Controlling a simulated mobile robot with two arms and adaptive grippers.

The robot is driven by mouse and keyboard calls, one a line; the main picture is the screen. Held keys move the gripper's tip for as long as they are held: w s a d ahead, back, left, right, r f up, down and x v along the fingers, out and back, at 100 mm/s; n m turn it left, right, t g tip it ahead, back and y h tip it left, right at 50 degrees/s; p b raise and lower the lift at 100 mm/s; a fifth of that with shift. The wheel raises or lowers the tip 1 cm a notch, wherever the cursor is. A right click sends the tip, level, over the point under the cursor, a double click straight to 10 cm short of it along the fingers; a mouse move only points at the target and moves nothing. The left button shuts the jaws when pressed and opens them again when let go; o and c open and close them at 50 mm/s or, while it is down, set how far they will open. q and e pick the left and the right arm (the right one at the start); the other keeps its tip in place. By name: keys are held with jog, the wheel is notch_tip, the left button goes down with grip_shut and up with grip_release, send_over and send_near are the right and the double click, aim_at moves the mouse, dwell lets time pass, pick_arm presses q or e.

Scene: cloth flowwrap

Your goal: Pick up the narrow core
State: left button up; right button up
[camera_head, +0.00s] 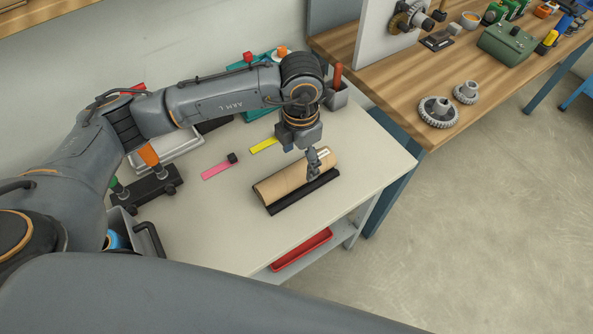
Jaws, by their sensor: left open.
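A brown cardboard tube, which looks like the narrow core (281,184), lies slantwise on the light worktable. A long black piece (303,193) lies along its front side; I cannot tell if it is a holder or a separate bar. My left gripper (315,172) points down at the right half of the core, its fingers open and seemingly around or just over it. The gripper hides part of the tube there, and whether the fingers touch it is unclear. My right gripper is out of view.
The light table (235,225) is bare in front of the core. A pink strip (217,170) and a yellow strip (263,145) lie behind it. A black stand (150,188) is at the left. A wooden bench (390,85) with gears stands at the right.

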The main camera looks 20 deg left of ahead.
aim_at(297, 169)
pick_arm(q)
jog(key=shift+s+f, duration=0.1)
jog(key=shift+f, duration=0.15)
jog(key=f, duration=0.1)
jog(key=f+p, duration=0.1)
jog(key=f, duration=0.1)
jog(key=shift+a+f+p, duration=0.3)
jog(key=shift+p, duration=0.05)
jog(key=shift+f, duration=0.55)
jog(key=c, duration=1.3)
